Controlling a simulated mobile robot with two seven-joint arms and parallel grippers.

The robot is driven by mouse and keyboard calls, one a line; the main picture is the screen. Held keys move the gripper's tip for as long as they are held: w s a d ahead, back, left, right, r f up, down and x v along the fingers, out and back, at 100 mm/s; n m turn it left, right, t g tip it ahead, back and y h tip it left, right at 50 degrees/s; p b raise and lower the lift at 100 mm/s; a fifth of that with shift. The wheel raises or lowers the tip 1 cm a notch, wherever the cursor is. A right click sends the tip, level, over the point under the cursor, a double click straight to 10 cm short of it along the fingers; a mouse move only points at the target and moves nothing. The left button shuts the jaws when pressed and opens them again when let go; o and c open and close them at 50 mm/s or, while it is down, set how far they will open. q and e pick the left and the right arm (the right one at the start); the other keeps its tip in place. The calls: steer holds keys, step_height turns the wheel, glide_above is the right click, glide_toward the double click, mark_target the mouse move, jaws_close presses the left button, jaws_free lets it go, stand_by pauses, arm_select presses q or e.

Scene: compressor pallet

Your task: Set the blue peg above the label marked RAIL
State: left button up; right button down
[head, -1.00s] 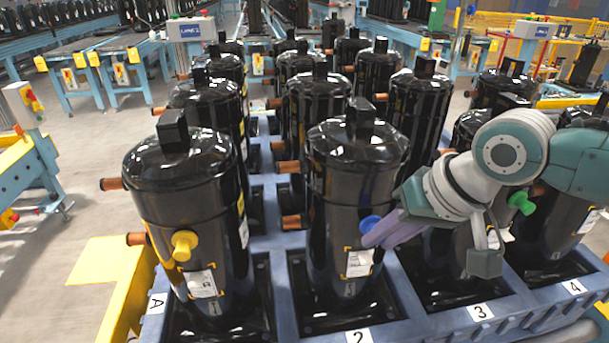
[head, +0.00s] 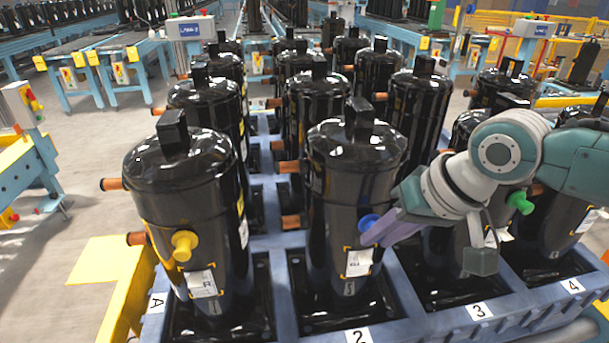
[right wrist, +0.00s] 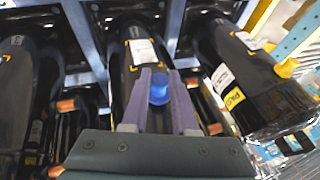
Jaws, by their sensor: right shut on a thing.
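The blue peg (head: 369,222) is at the front of the compressor in column 2 (head: 340,190), just above and right of that compressor's white label (head: 359,263). My right gripper (head: 372,236), with purple fingers, is shut on the blue peg. In the right wrist view the blue peg (right wrist: 158,88) sits between the two fingers (right wrist: 158,95). I cannot tell whether the peg touches the compressor or is seated in it. The word RAIL is not legible on any label in view. My left gripper is not in view.
A yellow peg (head: 184,245) sticks out of the left front compressor, and a green peg (head: 520,202) is at the right. Black compressors stand close together on the blue pallet (head: 283,290), with copper stubs between them. Pallet tags read A, 2, 3 and 4.

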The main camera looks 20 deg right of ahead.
steer(key=shift+w+d+b, duration=0.1)
steer(key=shift+w+b, duration=0.25)
steer(key=shift+w, duration=0.15)
stand_by(0.3)
steer(key=c, duration=0.6)
jaws_free()
steer(key=shift+r, duration=0.1)
